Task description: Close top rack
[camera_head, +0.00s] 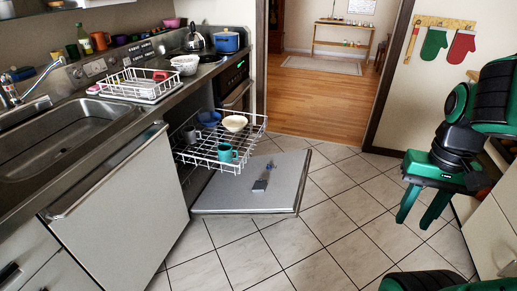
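The dishwasher's top rack (212,165), a white wire rack, is pulled out over the lowered dishwasher door (281,187). It holds a teal mug (227,153) near its front, a cream bowl (234,123), a blue bowl (209,118) and a grey mug (191,134). The door lies roughly flat, low above the floor, with its inner face up. My gripper (417,221) is at the right, well apart from the rack, pointing down. Its two green fingers are spread with nothing visible between them.
Left of the dishwasher is a pale front panel with a bar handle (110,180), below the sink (60,140). A white dish rack (140,92) stands on the counter. Tiled floor (340,225) is clear between the door and my gripper. Cabinets (492,230) stand at the right.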

